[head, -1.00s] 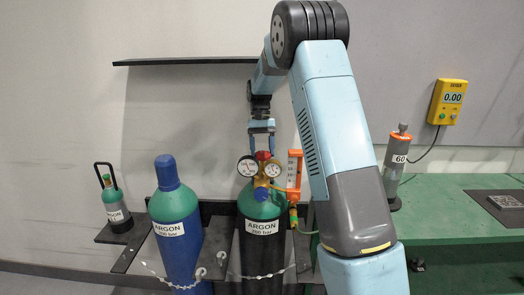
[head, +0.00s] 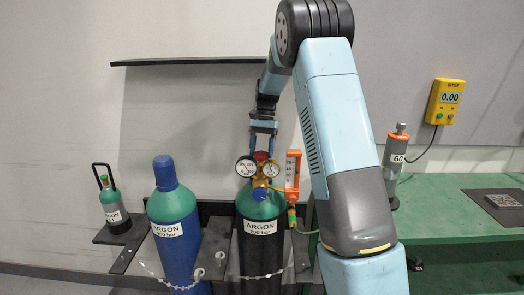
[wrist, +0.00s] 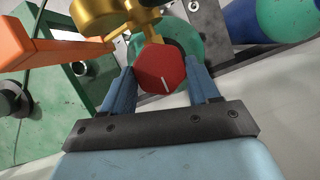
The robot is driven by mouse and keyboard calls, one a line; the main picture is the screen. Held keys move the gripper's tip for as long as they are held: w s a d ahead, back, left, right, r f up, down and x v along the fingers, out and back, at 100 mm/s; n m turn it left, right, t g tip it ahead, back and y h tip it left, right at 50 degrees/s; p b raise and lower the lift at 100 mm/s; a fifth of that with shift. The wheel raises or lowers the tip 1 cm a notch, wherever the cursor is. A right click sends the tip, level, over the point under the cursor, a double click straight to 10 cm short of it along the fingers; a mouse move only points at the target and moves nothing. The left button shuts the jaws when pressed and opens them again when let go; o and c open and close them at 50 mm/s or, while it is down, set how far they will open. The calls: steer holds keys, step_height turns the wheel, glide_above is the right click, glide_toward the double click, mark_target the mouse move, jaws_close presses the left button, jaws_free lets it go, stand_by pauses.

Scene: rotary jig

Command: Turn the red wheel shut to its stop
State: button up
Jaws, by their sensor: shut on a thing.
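The red wheel (wrist: 160,70) shows in the wrist view as a faceted red knob with a white mark on its face. It sits at the brass regulator (wrist: 102,16), on top of the green-shouldered argon cylinder. In the head view the wheel (head: 261,156) is small, between two round gauges (head: 246,166). My gripper (wrist: 163,82) points down from above, with one blue finger on each side of the wheel, shut on it. In the head view my gripper (head: 262,148) partly covers the wheel's top.
A blue argon cylinder (head: 178,245) stands to the left, and a small green cylinder (head: 113,208) beyond it. An orange flow meter (head: 293,170) stands close to the right of the regulator. A green bench (head: 450,205) is at right. A chain (head: 240,276) hangs in front of the cylinders.

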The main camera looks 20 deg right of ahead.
steer(key=o, duration=1.1)
steer(key=shift+c, duration=0.2)
